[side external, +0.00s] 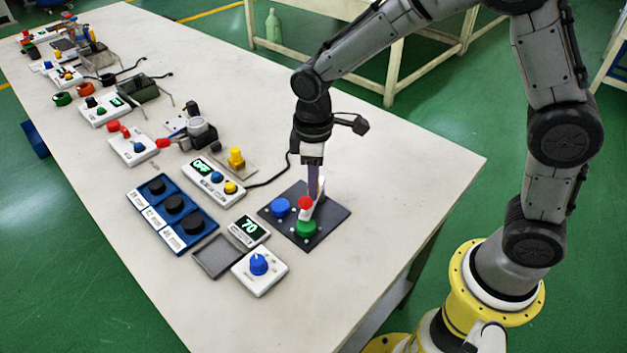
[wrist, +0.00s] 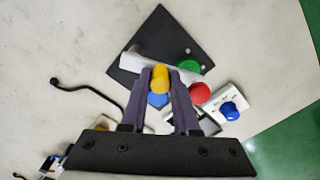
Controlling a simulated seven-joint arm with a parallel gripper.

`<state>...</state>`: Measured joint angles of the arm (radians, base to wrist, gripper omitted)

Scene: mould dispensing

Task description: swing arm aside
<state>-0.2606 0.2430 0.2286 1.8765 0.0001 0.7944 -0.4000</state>
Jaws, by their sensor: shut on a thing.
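The white swing arm (side external: 312,211) lies over a dark square plate (side external: 275,216). In the wrist view the arm (wrist: 140,64) crosses the plate (wrist: 155,28) behind my fingers. A red knob (side external: 305,202) shows at one end, clearer in the wrist view (wrist: 200,93). My gripper (side external: 313,186) points down over the plate. A yellow peg (wrist: 161,77) is between its purple fingertips, shut on it; the fingers partly hide the arm. A green knob (side external: 306,228) and a blue knob (side external: 281,207) are on the plate beside the arm.
A white box with a blue dial (side external: 258,264), a display reading 70 (side external: 249,230) and a shallow grey tray (side external: 217,257) stand close by. A blue rack with black knobs (side external: 172,215) is further left. The table right of the plate is clear.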

